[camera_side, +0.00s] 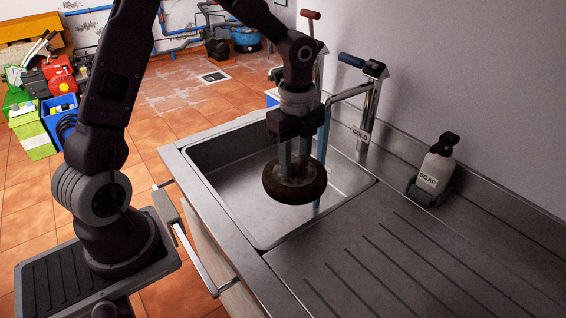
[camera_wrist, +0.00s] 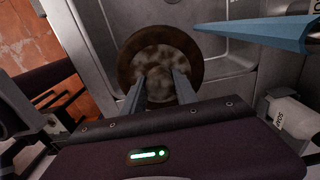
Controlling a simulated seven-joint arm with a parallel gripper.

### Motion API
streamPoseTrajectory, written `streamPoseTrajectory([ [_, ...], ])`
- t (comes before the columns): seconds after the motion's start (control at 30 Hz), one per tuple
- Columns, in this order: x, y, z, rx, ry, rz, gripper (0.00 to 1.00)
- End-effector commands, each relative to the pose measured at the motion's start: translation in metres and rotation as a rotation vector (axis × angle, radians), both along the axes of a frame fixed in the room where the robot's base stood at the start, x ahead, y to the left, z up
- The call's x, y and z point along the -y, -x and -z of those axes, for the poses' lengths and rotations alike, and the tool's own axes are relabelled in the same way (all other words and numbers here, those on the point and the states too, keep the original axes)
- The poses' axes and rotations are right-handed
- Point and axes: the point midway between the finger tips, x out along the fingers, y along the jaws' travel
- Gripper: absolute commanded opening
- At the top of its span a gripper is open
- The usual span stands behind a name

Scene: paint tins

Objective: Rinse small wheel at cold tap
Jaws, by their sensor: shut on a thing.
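My gripper (camera_side: 293,165) is shut on a small wheel (camera_side: 283,191) and holds it roughly level above the sink basin (camera_side: 235,185). In the wrist view the wheel (camera_wrist: 188,50) has a dark brown rim and a mottled, dirty-looking centre, with my fingers on its middle. The cold tap (camera_side: 371,105) has a blue lever and a "COLD" label; its spout reaches toward my gripper. A blue strip (camera_side: 325,135), apparently running water, drops from the spout behind the wheel. In the wrist view the blue strip (camera_wrist: 262,33) lies right of the wheel, apparently apart from it.
A tap with a red handle (camera_side: 310,15) stands farther back. A soap bottle (camera_side: 436,168) stands on the right by the wall. The ribbed drainboard (camera_side: 400,250) is clear. The basin's rim (camera_side: 215,205) surrounds the wheel's place.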

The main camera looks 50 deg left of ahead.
Motion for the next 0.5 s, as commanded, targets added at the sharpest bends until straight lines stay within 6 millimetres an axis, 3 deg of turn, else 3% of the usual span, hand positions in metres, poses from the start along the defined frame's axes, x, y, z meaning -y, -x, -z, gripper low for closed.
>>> streamPoseTrajectory([
  [0.5, -0.003, -0.064, 0.013, 0.002, 0.001, -0.001, 0.0],
])
